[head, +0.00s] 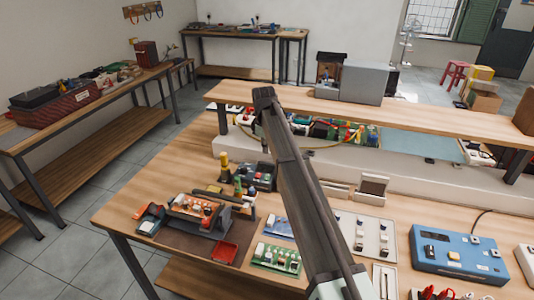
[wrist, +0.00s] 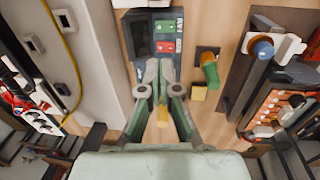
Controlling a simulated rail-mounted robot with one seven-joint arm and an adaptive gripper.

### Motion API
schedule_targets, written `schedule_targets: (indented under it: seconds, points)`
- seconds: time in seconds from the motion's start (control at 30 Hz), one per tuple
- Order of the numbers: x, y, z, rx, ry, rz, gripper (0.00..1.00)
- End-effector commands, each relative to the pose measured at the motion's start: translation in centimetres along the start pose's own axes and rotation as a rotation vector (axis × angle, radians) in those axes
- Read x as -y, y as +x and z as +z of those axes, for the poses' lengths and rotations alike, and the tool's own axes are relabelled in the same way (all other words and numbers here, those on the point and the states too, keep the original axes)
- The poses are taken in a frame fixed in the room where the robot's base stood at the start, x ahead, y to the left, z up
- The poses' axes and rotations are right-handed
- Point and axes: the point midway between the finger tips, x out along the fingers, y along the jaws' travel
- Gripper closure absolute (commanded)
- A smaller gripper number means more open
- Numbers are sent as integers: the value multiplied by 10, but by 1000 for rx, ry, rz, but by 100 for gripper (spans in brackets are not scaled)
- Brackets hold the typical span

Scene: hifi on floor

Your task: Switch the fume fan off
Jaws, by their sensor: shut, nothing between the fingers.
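A dark blue-grey box (wrist: 128,45) with a green button (wrist: 164,26) and a red button (wrist: 166,47) lies at the top middle of the wrist view. It looks like the fume fan's control, but I cannot read its label. It appears as a dark unit (head: 262,177) beside my arm in the head view. My gripper (wrist: 160,64) is shut and empty, its fingertips close to the box's lower edge, below the red button. I cannot tell whether they touch. I cannot make out my gripper in the head view.
A green cylinder (wrist: 209,72) stands just right. A holder with an orange circuit board (head: 192,206) is in front. The shelf (head: 420,118) runs behind. A blue instrument (head: 455,256) sits at right.

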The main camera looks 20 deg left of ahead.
Motion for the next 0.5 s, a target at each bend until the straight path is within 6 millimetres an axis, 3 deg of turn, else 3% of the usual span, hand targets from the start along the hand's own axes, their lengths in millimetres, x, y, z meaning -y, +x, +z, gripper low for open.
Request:
schedule_targets:
  seconds: [0.5]
  points:
    - [0,91,1,1,1,-3,100]
